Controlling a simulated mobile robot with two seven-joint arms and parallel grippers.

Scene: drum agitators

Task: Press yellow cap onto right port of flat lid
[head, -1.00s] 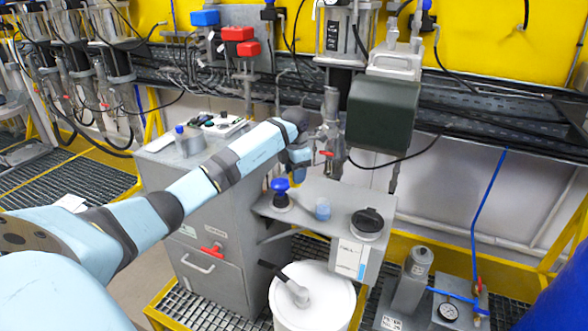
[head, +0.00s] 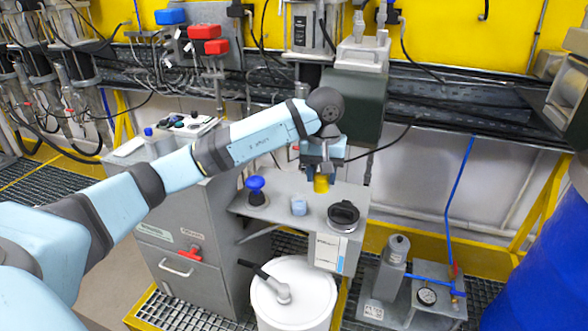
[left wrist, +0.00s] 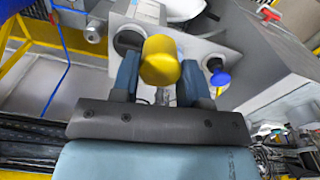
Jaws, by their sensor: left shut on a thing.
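My left gripper (head: 321,166) is shut on the yellow cap (head: 321,184) and holds it pointing down in the air above the grey shelf (head: 275,212). In the left wrist view the cap (left wrist: 160,62) sits between the two blue fingers. A white drum (head: 293,297) with a flat top stands below the shelf front; a grey fitting with a black handle (head: 270,280) is on it. I cannot make out a separate right port on a flat lid. My right gripper is not in view.
On the shelf stand a blue-knobbed fitting (head: 256,190), a small blue cup (head: 298,205) and a black-rimmed round port (head: 343,214). A dark box (head: 352,105) hangs behind the gripper.

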